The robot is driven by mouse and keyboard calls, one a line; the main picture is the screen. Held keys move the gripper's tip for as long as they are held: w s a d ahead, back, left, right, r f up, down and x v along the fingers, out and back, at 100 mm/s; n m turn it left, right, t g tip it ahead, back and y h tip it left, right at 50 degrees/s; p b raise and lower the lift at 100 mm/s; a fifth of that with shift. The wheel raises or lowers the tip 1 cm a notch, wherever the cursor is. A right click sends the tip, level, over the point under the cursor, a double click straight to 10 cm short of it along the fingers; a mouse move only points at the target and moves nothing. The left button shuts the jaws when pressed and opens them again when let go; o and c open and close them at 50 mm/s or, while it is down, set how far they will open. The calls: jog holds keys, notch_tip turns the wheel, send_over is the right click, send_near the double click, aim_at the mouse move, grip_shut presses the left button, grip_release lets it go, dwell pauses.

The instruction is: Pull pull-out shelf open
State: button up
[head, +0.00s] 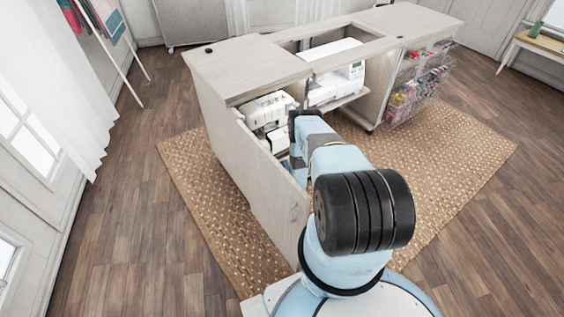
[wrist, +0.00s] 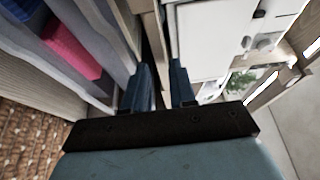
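A light wood sewing cabinet (head: 225,62) stands ahead. A white sewing machine (head: 350,75) sits in its middle opening on a pale shelf board (head: 348,98). A second white machine (head: 268,108) sits in the left compartment, behind an open door panel (head: 265,185). I cannot tell for sure which board is the pull-out shelf. In the wrist view my gripper (wrist: 162,88) has its two dark blue fingers apart, with a narrow gap. A wooden edge (wrist: 155,25) lies just beyond the gap; I cannot tell whether the fingers touch it. In the head view my arm hides the fingertips.
The open door panel stands close on the left of my arm. Clear pockets with colourful supplies (head: 418,88) hang on the right side. In the wrist view, pink cloth (wrist: 75,45) lies in a compartment at upper left. A woven rug (head: 440,150) covers clear floor at right.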

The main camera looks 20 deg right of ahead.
jog(key=shift+x, duration=2.35)
jog(key=shift+c, duration=0.2)
grip_shut()
